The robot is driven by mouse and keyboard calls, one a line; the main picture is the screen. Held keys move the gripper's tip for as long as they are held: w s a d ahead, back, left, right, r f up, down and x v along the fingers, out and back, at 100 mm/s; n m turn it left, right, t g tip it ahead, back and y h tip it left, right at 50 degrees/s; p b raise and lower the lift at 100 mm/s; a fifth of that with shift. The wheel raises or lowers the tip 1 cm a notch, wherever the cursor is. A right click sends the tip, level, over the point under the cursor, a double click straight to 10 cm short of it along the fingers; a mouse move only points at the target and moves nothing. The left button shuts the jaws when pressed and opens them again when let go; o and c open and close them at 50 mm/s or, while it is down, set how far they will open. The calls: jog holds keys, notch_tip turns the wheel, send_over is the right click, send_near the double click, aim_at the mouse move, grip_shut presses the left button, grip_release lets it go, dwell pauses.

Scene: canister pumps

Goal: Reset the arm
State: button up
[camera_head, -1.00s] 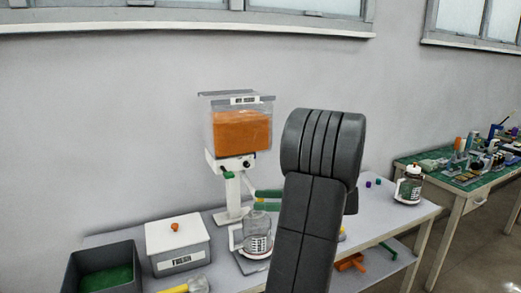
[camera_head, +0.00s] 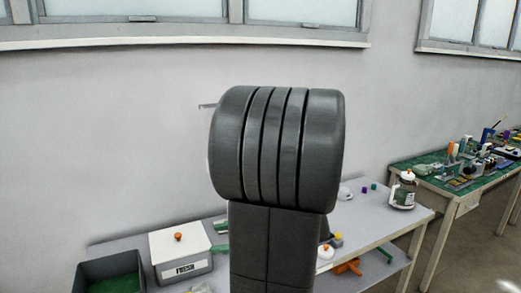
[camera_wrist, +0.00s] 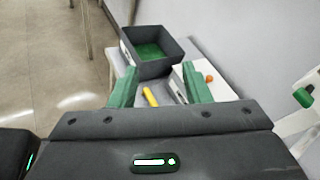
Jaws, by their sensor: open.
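My gripper (camera_wrist: 160,88) shows in the wrist view as two green fingers set wide apart, open with nothing between them. Beyond the fingers lie a dark bin with a green floor (camera_wrist: 151,50) and a white box with an orange knob (camera_wrist: 208,78). A yellow handle (camera_wrist: 150,97) shows in the gap between the fingers, farther off. In the head view my raised arm fills the middle and hides my gripper, the canister pump and the jug that stood by it.
The grey table (camera_head: 384,229) carries the white box labelled FRESH (camera_head: 181,255), the dark bin (camera_head: 108,273) and a jar (camera_head: 403,190). Orange and green parts lie on the lower shelf. A cluttered green-topped bench (camera_head: 437,168) stands at the right.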

jog(key=s+a+f+n+h+p, duration=0.1)
jog(key=s+a+n+h+p, duration=0.1)
jog(key=s, duration=0.6)
jog(key=shift+a+f+n+h+p, duration=0.25)
jog(key=shift+f+n+h+p, duration=0.05)
jog(key=shift+n+p, duration=0.1)
